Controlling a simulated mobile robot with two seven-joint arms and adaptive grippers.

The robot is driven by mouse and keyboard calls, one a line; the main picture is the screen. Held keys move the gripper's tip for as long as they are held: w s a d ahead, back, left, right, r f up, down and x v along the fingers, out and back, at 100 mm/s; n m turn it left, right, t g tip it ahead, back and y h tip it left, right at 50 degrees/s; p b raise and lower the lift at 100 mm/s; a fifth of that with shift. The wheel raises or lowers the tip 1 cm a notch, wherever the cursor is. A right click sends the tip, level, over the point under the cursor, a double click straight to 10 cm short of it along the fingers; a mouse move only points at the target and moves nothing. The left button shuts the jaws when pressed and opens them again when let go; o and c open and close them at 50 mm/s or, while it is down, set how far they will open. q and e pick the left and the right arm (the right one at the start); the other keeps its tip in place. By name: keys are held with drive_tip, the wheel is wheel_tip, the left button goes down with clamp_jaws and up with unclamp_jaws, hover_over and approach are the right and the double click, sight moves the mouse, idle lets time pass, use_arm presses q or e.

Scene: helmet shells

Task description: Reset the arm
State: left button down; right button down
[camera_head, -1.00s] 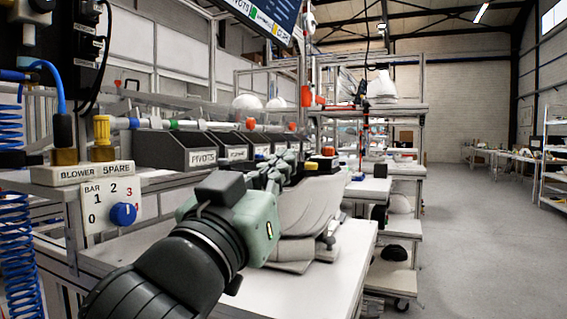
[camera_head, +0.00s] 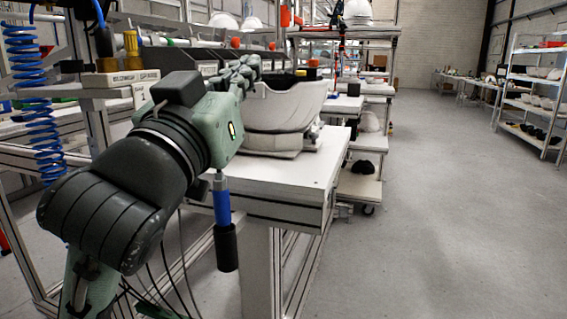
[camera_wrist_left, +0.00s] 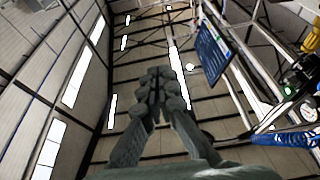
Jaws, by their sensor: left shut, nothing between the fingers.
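My left arm comes in from the left in the head view, over the front of a white workbench (camera_head: 290,172). My left gripper (camera_head: 243,68) points away from the camera and is partly hidden behind my own wrist. In the left wrist view its fingers (camera_wrist_left: 158,84) are together and nothing shows between them. That view looks up at the ceiling. My right gripper is not in view.
A pale helmet-shell holder (camera_head: 288,108) stands on the bench just right of my left gripper. Dark bins (camera_head: 198,57) line the bench back. Blue coiled hose (camera_head: 30,60) hangs at left. A blue-and-black tool (camera_head: 223,222) hangs before the bench. Open floor (camera_head: 430,220) lies right.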

use_arm(q)
drive_tip(key=w+a+f+g+y, duration=0.3)
drive_tip(key=w+a+f+y, duration=0.45)
drive_tip(key=a+f, duration=0.65)
drive_tip(key=w+a+f+g+y, duration=0.1)
drive_tip(key=a+f+g, duration=0.3)
drive_tip(key=f, duration=1)
drive_tip(key=a+f+g+y, duration=0.15)
drive_tip(key=a+f, duration=0.45)
drive_tip(key=f, duration=0.8)
drive_tip(key=s+a+f+g+y, duration=0.1)
drive_tip(key=s+a+f+g, duration=0.2)
drive_tip(key=s+a+f, duration=0.45)
drive_tip(key=s+a+f+g, duration=0.35)
drive_tip(key=s+f, duration=0.55)
drive_tip(key=f, duration=0.3)
drive_tip(key=s+a+f+g+y, duration=0.1)
drive_tip(key=s+a+f+g, duration=0.2)
drive_tip(key=s+a+f, duration=0.5)
drive_tip(key=s+d+f+n+h, duration=0.1)
drive_tip(key=d+f, duration=0.3)
drive_tip(key=d, duration=0.6)
drive_tip(key=s+d+f+n+h, duration=0.1)
drive_tip(key=s+d+f+h, duration=0.1)
drive_tip(key=d, duration=0.9)
drive_tip(key=shift+s+f+h, duration=0.3)
drive_tip(key=shift+f+h, duration=0.2)
drive_tip(key=shift+f, duration=0.4)
